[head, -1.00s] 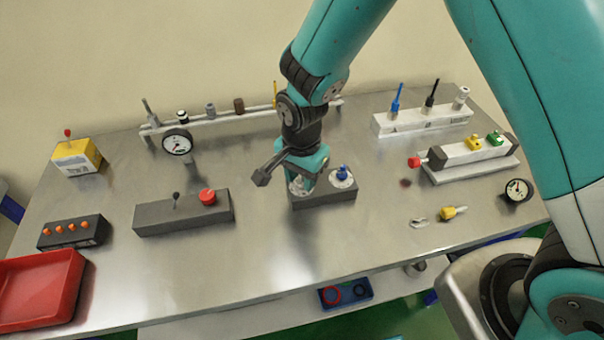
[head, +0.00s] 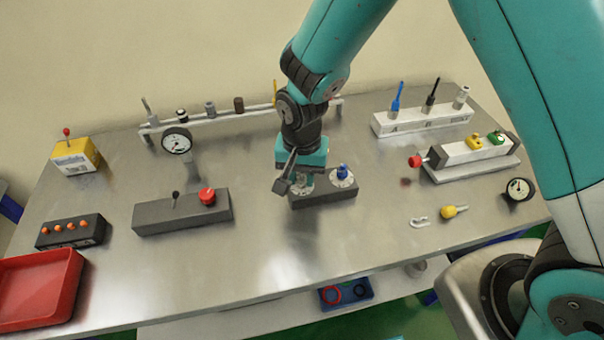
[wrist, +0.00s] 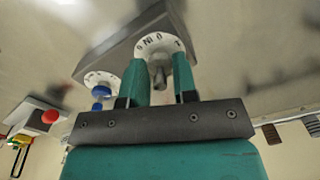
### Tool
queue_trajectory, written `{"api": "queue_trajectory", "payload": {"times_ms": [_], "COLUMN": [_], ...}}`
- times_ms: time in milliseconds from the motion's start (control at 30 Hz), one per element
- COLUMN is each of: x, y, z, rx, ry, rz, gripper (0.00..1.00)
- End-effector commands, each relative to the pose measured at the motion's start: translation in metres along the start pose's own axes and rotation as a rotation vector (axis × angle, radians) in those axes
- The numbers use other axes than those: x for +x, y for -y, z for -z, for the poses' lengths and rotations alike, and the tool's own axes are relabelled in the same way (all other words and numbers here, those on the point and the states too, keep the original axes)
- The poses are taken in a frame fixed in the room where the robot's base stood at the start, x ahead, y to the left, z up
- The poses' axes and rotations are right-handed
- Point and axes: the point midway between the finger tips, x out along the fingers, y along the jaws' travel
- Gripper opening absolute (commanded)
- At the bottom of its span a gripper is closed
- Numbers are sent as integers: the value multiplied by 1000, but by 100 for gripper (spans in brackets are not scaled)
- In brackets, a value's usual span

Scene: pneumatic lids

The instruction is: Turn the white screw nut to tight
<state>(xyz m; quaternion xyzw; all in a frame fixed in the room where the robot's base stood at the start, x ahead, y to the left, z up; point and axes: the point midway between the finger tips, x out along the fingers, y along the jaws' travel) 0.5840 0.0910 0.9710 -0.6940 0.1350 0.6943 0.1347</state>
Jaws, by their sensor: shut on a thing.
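The white screw nut (wrist: 158,72) sits at the middle of a round white marked plate (wrist: 160,42) on a dark grey block (head: 325,198). My gripper (wrist: 162,75) comes down over it, a teal finger on each side, and is shut on it. The fingers partly hide the nut, so its turn angle against the plate's marks cannot be told. In the head view my gripper (head: 306,182) stands over the left end of the block and mostly hides the nut.
A blue knob (head: 343,172) on its own white plate is close right of my gripper. A grey box with a red button (head: 207,196) stands to the left. A yellow-tipped part (head: 452,212) and a pale hook (head: 419,222) lie at right. The table in front is clear.

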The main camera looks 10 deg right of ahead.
Motion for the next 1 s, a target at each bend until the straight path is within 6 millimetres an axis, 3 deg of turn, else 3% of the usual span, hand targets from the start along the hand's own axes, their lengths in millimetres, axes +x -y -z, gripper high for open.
{"api": "queue_trajectory", "payload": {"times_ms": [1000], "x": [-1], "y": [0], "z": [0], "rx": [-938], "ry": [-2], "rz": [1], "gripper": [3]}}
